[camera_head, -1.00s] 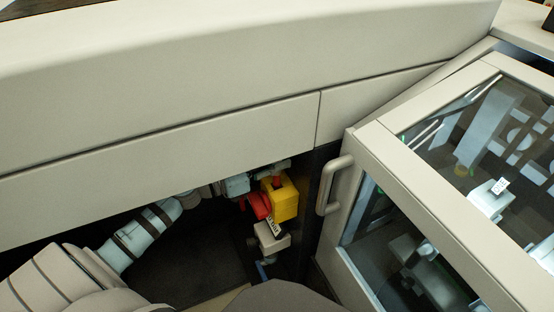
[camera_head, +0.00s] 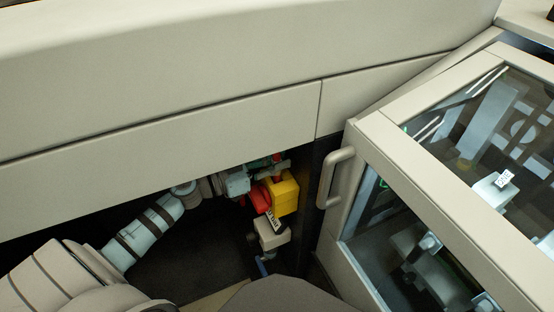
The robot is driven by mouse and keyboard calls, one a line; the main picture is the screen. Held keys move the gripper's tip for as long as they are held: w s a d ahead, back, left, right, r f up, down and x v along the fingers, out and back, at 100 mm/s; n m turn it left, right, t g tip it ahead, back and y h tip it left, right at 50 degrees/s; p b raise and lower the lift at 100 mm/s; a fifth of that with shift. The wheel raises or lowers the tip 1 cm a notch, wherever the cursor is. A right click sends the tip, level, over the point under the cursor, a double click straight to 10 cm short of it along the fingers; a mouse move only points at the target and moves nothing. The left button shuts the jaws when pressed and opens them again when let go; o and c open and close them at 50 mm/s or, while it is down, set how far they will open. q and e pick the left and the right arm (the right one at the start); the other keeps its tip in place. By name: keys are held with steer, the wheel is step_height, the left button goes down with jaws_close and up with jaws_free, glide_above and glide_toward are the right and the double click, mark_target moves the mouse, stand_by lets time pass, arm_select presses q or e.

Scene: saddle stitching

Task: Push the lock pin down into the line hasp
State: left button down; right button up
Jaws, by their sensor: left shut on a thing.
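A yellow block (camera_head: 284,195), which looks like the line hasp's body, sits in the dark recess under the cream panel. A red round part (camera_head: 260,196) is on its left side. My left gripper (camera_head: 274,166) comes in from the left and is just above the yellow block. It is shut on a small red piece (camera_head: 277,157), which looks like the lock pin; the fingers and the panel edge hide most of it. I cannot tell whether the pin touches the block. My right gripper is not in view.
A white fitting (camera_head: 273,233) with a label is below the yellow block. The cream panel (camera_head: 160,120) overhangs closely above my left arm. A glass-topped cabinet (camera_head: 440,200) with a handle (camera_head: 333,178) stands to the right. The recess floor is dark and clear.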

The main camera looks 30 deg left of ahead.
arm_select(q)
steer(key=shift+f+b, duration=0.55)
steer(key=shift+f, duration=0.4)
steer(key=c, duration=1.4)
jaws_free()
steer(key=shift+c, duration=0.2)
steer(key=v, duration=0.7)
steer(key=shift+s, duration=0.25)
steer(key=shift+a, duration=0.15)
